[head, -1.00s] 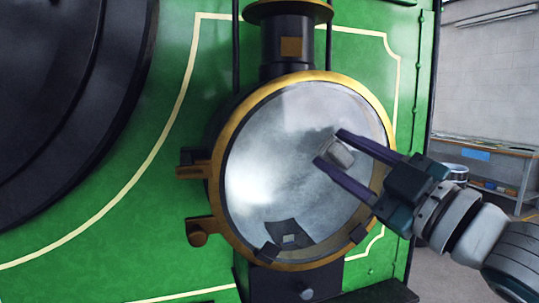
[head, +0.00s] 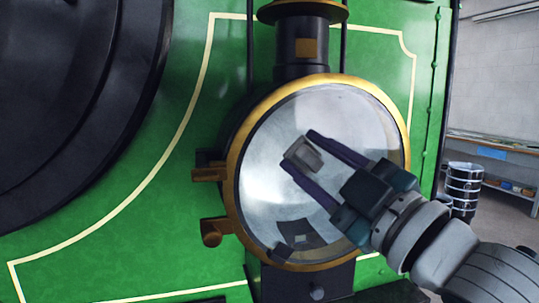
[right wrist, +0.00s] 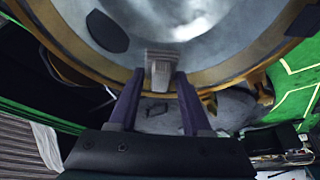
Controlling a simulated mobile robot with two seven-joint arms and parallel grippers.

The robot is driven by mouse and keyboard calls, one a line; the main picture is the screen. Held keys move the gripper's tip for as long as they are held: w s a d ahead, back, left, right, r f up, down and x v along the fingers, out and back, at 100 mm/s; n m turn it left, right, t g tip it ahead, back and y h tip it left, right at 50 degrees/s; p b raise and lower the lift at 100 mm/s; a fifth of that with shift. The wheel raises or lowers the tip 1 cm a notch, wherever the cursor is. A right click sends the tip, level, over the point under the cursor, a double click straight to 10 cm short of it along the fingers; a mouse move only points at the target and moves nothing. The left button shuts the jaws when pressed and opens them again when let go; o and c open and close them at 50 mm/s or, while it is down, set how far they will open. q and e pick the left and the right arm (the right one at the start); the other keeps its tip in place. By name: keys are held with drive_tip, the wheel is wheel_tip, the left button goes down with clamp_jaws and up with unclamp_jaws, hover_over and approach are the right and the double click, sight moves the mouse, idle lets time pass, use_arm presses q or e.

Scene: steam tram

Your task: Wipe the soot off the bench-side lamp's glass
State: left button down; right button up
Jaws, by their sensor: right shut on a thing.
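The round lamp with a brass rim (head: 243,105) fills the middle of the head view, mounted on the green tram front. Its glass (head: 345,115) shows hazy grey patches, and a mottled grey patch also shows on the glass in the right wrist view (right wrist: 185,15). A dark patch lies low on the glass. My right gripper (head: 300,150) is shut on a small grey pad (head: 308,157), in front of the glass left of its centre. The pad also shows between the fingertips in the right wrist view (right wrist: 158,68). Whether it touches the glass is unclear. My left gripper is out of view.
A dark chimney (head: 303,45) rises above the lamp. Brass-coloured fittings (head: 212,232) stick out at its left side.

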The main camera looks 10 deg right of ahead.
sight(314, 169)
drive_tip(key=shift+a, duration=1)
drive_tip(key=shift+s, duration=0.1)
drive_tip(key=shift+s+r, duration=0.1)
drive_tip(key=shift+s, duration=0.25)
drive_tip(key=s+p, duration=0.1)
drive_tip(key=s, duration=0.2)
drive_tip(key=shift+s+d+p, duration=0.15)
drive_tip(key=shift+s+p, duration=0.25)
drive_tip(key=shift+s, duration=0.7)
drive_tip(key=s+p, duration=0.1)
drive_tip(key=s, duration=0.2)
drive_tip(key=shift+d, duration=0.1)
